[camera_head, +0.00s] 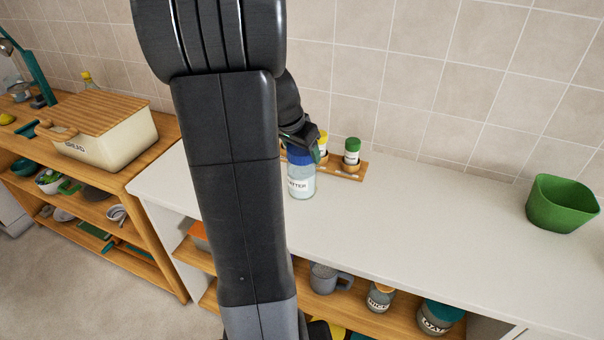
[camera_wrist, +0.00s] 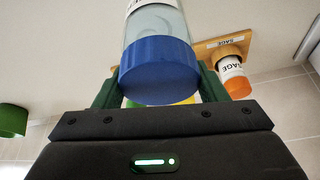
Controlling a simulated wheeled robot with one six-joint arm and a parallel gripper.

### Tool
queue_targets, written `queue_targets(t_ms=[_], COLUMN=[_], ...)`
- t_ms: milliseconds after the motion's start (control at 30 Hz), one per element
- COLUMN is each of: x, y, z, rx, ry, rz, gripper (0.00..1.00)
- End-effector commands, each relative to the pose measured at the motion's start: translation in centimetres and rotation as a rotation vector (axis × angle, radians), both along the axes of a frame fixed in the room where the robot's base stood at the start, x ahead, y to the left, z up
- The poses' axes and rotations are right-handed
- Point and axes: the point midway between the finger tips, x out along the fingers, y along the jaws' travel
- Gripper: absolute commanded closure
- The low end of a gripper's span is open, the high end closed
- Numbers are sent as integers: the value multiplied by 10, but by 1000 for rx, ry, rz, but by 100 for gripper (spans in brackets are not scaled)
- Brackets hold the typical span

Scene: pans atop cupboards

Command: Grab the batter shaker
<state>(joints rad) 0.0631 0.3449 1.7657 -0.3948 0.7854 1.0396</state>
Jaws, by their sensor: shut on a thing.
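The batter shaker (camera_head: 301,181) is a clear jar with a blue lid and a white label, of which "TTER" can be read. It looks upright at the white counter, in front of a wooden spice rack; I cannot tell whether its base touches the counter. My gripper (camera_head: 306,151) is shut on it near the blue lid, coming from above, and my arm hides part of that area. In the wrist view the shaker's blue lid (camera_wrist: 158,68) sits between the two green fingers of my gripper (camera_wrist: 157,88).
The wooden spice rack (camera_head: 345,174) holds a green-capped jar (camera_head: 351,152) and a yellow-capped one close behind the shaker. A green pot (camera_head: 562,203) stands at the counter's right. A bread box (camera_head: 110,130) is on the left cupboard. The counter between shaker and pot is clear.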

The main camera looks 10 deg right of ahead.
Motion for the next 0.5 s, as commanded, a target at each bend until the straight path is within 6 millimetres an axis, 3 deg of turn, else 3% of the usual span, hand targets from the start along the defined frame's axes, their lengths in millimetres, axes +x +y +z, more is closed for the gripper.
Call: queue_targets(t_ms=[67, 333, 500], x=[-1, -1, 0], y=[0, -1, 0], z=[-1, 3, 26], rx=[-1, -1, -2], ry=[4, 3, -4], rz=[0, 0, -1], gripper=[96, 97, 97])
